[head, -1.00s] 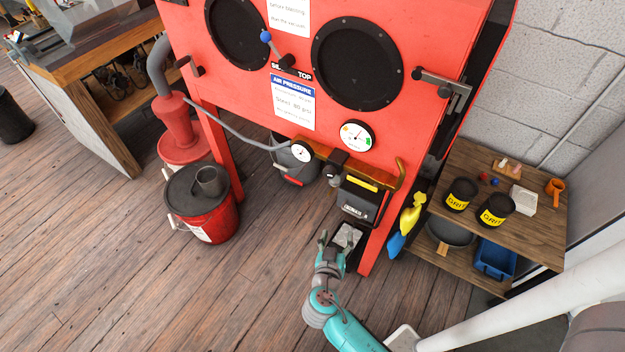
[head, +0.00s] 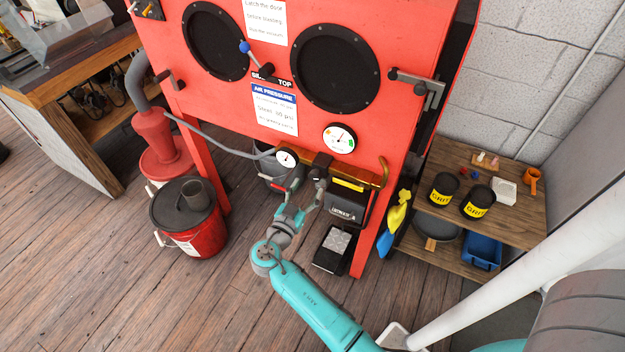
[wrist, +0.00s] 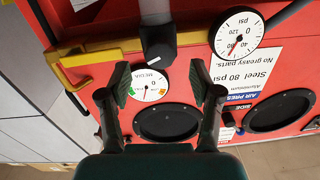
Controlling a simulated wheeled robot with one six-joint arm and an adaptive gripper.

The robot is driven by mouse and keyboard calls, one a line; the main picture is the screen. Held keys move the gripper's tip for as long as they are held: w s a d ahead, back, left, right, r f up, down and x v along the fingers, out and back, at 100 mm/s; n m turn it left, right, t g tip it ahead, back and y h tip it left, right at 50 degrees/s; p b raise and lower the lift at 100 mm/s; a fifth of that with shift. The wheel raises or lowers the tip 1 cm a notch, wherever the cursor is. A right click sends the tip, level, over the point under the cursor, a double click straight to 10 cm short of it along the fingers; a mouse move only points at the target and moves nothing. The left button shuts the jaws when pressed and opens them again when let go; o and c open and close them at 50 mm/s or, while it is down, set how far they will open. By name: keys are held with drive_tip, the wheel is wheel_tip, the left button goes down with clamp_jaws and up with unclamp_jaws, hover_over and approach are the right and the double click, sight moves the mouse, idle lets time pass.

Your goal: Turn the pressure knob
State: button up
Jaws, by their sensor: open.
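My gripper is open and empty, and I see no contact with the knob.
The red blasting cabinet (head: 230,110) carries a media gauge (head: 340,138) and an air pressure sign (head: 275,110). A black box (head: 348,200) and a foot pedal (head: 336,248) are right of my gripper. A yellow pipe (wrist: 130,45) runs beside the knob. A red bucket (head: 190,220) stands left.

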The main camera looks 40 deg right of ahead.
sight(314, 179)
drive_tip(key=shift+x, duration=2.2)
drive_tip(key=c, duration=1.1)
drive_tip(key=shift+c, duration=0.2)
drive_tip(key=shift+n, duration=0.4)
drive_tip(key=n, duration=1.2)
drive_tip(key=shift+n, duration=0.3)
